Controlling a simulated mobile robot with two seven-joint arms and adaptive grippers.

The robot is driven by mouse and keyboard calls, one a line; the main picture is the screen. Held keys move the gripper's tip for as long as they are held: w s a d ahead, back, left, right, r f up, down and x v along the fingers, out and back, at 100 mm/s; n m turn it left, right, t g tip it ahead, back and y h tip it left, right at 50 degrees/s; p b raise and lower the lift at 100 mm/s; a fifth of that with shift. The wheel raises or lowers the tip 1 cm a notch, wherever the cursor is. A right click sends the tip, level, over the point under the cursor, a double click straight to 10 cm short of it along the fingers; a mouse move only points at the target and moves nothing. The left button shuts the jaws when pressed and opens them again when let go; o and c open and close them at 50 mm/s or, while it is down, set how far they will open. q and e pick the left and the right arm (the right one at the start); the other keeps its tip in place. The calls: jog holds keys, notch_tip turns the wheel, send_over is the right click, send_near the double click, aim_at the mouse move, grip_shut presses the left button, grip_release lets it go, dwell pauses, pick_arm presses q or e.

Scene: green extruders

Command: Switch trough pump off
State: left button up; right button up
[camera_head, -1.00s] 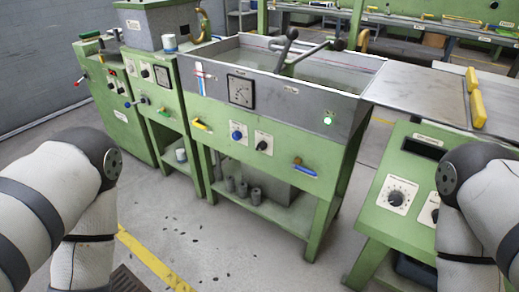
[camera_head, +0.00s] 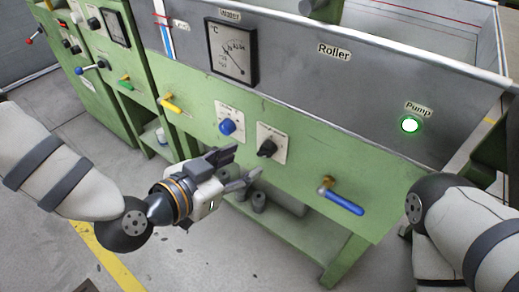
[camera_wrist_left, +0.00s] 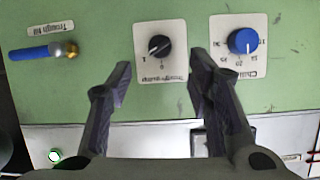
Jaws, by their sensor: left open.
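The trough pump switch (camera_head: 267,148) is a black knob on a white plate on the green front panel. In the left wrist view the knob (camera_wrist_left: 159,46) shows upside down, its white mark appearing to point towards the "1". A round light labelled Pump (camera_head: 410,124) glows green on the grey trough wall; it also shows in the wrist view (camera_wrist_left: 55,155). My left gripper (camera_head: 241,167) is open and empty, just in front of and below the knob. In the wrist view its fingertips (camera_wrist_left: 161,66) stand apart, with the knob between and beyond them.
A blue Chill knob (camera_head: 227,127) sits close to the left of the switch. A blue-handled valve (camera_head: 342,199) sticks out at lower right, and a yellow-handled one (camera_head: 171,103) at left. A dial gauge (camera_head: 231,50) is above. My right arm is at the right edge.

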aim_at(261, 154)
pick_arm(q)
jog(key=b+x, duration=0.1)
jog(key=x, duration=0.6)
jog(key=shift+w+d+f, duration=0.2)
jog(key=shift+w+f, duration=0.05)
jog(key=shift+f, duration=0.05)
grip_shut()
